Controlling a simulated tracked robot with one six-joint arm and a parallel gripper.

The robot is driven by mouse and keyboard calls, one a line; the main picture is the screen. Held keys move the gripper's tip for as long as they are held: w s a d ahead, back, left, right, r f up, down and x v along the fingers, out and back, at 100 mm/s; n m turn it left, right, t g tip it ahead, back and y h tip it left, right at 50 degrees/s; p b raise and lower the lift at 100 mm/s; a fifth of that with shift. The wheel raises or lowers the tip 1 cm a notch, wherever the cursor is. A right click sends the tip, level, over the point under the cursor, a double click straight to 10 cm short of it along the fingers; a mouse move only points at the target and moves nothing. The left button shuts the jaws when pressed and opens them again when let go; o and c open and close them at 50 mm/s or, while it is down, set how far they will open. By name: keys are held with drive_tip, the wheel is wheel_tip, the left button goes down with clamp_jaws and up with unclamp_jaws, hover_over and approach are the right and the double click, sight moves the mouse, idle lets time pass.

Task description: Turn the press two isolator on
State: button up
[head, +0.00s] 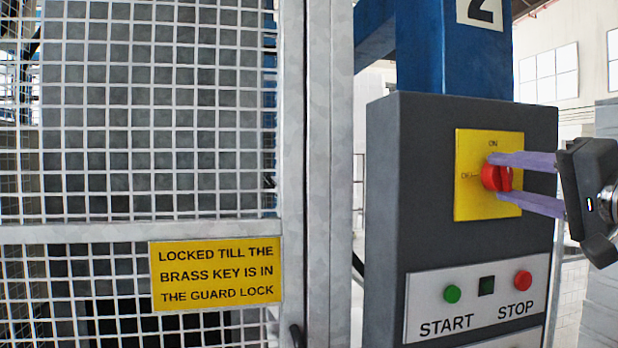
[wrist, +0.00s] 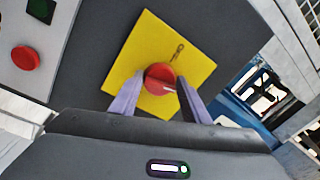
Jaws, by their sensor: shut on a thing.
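The press two isolator is a red rotary knob (head: 497,178) on a yellow plate (head: 470,208) on the dark grey control box (head: 400,215). The plate has ON at the top and OFF at the left. In the head view my gripper (head: 500,176) reaches in from the right, its purple fingers above and below the knob. In the wrist view the red knob (wrist: 160,78) sits between both fingertips, and my gripper (wrist: 158,98) is shut on it. The fingers partly hide the knob, so I cannot tell clearly which mark it points to.
Below the isolator a white panel (head: 415,305) carries a green START button (head: 452,294), a small dark square (head: 486,286) and a red STOP button (head: 523,279). A mesh guard (head: 150,225) with a yellow sign (head: 216,273) stands left. A blue column (head: 455,50) marked 2 rises behind.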

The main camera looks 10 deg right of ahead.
drive_tip(key=shift+d+f+m+h, duration=0.1)
drive_tip(key=shift+f+m+h, duration=0.05)
drive_tip(key=shift+m, duration=0.6)
drive_tip(key=shift+d+f+m+h, duration=0.1)
drive_tip(key=shift+f+m+h, duration=0.05)
drive_tip(key=shift+m, duration=0.6)
drive_tip(key=o, duration=1)
drive_tip(key=shift+a+r, duration=0.15)
